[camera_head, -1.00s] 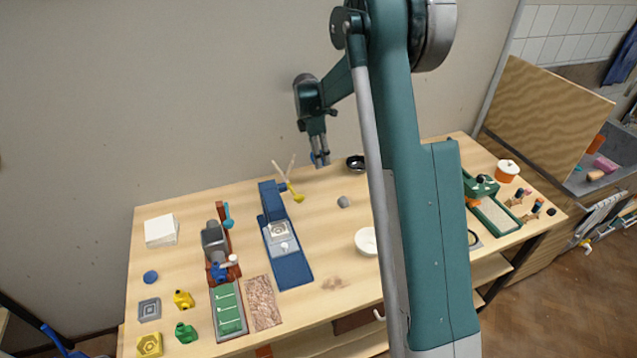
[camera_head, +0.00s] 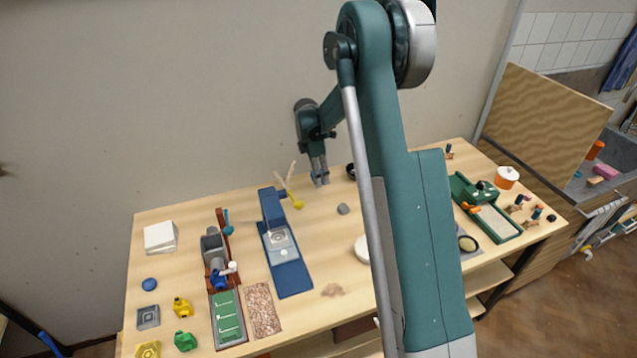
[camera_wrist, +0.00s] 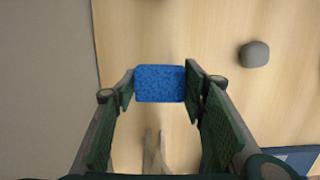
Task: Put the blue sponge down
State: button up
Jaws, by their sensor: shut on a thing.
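The blue sponge (camera_wrist: 160,84) is a speckled blue block in the wrist view, between the tips of my gripper (camera_wrist: 160,88). My gripper is shut on it. In the head view my gripper (camera_head: 320,180) points down over the back edge area of the wooden table (camera_head: 330,245). The sponge is mostly hidden by the fingers there. I cannot tell whether the sponge touches the tabletop.
A grey stone-like lump (camera_wrist: 254,53) lies on bare wood to the right. A black bowl (camera_head: 351,171) is right of my gripper. Bare wood lies in front.

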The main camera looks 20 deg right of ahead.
jog(key=shift+f, duration=0.1)
jog(key=shift+f, duration=1.75)
jog(key=shift+f, duration=0.15)
jog(key=o, duration=0.7)
jog(key=shift+o, duration=0.2)
jog(key=r, duration=0.4)
jog(key=a+r, duration=0.1)
jog(key=r, duration=0.7)
jog(key=shift+a+r, duration=0.1)
jog(key=shift+a, duration=0.3)
